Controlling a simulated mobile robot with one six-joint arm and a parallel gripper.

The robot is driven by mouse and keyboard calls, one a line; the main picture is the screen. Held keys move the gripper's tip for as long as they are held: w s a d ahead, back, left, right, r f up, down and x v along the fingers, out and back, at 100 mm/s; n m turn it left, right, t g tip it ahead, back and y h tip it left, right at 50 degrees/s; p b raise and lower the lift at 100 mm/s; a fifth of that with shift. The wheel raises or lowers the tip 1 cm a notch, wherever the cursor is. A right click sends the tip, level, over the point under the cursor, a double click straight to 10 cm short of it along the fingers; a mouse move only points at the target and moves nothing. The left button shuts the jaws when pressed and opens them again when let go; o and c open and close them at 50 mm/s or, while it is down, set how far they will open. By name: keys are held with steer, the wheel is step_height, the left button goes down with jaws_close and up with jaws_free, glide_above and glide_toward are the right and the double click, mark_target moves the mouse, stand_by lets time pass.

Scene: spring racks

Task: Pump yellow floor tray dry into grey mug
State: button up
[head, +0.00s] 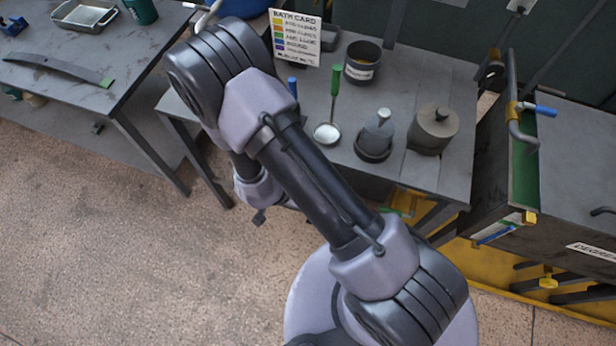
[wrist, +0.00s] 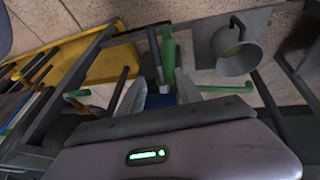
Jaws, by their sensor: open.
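The yellow floor tray (head: 585,318) lies on the floor at the lower right of the head view, partly under the dark bench. Yellow surfaces that look like the same tray (wrist: 103,66) show at the upper left of the wrist view. A grey open cylinder with a dark handle, apparently the grey mug (wrist: 229,65), is at the upper right of the wrist view. My gripper (wrist: 160,88) is open, its two pale fingers apart. A green upright part (wrist: 168,55) and a dark rod show just beyond the fingers; I cannot tell whether anything touches them. My arm hides the fingertips in the head view.
A grey table (head: 455,90) holds a labelled dark pot (head: 362,72), a green-handled ladle (head: 328,132) and a grey lidded vessel (head: 433,130). A dark bench (head: 575,175) with a blue-handled crank (head: 540,110) stands right. Open floor (head: 120,250) lies to the left.

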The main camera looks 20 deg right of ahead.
steer(key=b+x, duration=0.2)
steer(key=x, duration=0.3)
steer(key=s+b+x, duration=0.1)
steer(key=b+x, duration=0.2)
steer(key=x, duration=0.3)
steer(key=b+x, duration=0.3)
steer(key=x, duration=0.2)
steer(key=shift+s+d+f, duration=0.15)
steer(key=shift+d+f, duration=0.05)
steer(key=shift+f, duration=0.25)
steer(key=shift+c, duration=0.3)
jaws_close()
